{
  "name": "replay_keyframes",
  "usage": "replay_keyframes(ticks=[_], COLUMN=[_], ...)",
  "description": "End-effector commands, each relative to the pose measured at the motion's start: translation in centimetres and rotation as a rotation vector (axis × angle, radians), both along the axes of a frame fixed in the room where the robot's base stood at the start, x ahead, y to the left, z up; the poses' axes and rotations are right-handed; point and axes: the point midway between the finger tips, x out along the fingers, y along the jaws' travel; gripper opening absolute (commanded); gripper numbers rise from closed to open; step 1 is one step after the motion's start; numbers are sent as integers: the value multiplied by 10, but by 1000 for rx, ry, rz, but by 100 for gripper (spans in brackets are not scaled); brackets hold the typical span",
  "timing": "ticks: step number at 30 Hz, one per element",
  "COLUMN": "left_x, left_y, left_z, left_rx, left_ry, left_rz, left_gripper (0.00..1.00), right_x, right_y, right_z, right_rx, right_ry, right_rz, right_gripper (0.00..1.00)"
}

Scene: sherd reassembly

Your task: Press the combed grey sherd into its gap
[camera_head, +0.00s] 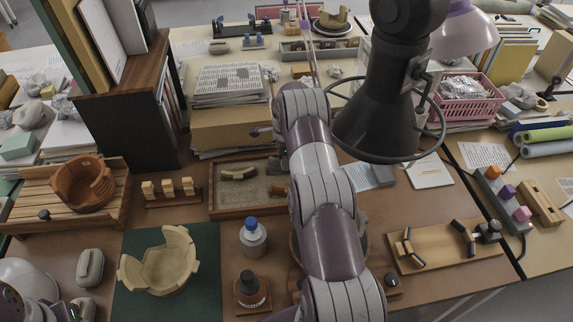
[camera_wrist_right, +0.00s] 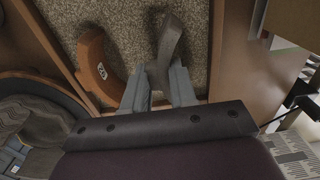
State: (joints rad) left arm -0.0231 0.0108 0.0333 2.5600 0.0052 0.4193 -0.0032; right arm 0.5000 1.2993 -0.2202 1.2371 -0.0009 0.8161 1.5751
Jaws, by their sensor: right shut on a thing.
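My right gripper (camera_wrist_right: 160,74) reaches down over a sand-filled tray, with its fingers shut on a curved grey sherd (camera_wrist_right: 171,38). The sherd's upper part shows beyond the fingers; I cannot tell whether it touches the sand. At left in the right wrist view is a round, brown-rimmed thing with a ridged grey body (camera_wrist_right: 32,122), cut by the frame edge; its gap is not visible. In the head view my right arm hides the gripper and most of what stands behind it. My left gripper is not in view.
A terracotta sherd (camera_wrist_right: 97,68) lies in the sand beside the grey one. The wooden tray (camera_head: 221,213) holds a tan sherd (camera_head: 238,174) too. A cream broken bowl (camera_head: 160,268) sits on a green mat (camera_head: 210,237). A blue-capped bottle (camera_head: 253,240) stands near my arm.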

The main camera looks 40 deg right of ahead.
Motion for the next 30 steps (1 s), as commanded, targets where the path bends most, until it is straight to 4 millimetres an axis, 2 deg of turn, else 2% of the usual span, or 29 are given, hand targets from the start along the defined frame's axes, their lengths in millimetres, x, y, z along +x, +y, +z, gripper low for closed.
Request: replay_keyframes(ticks=[1, 19, 30], left_x=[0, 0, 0], left_y=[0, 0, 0], left_z=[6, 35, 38], left_rx=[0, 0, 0], left_ry=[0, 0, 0], left_rz=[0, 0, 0], left_gripper=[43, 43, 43], right_x=[0, 0, 1], right_y=[0, 0, 1], right_z=[8, 57, 62], right_rx=[0, 0, 0], right_ry=[-1, -1, -1], right_rz=[0, 0, 2], right_gripper=[4, 4, 4])
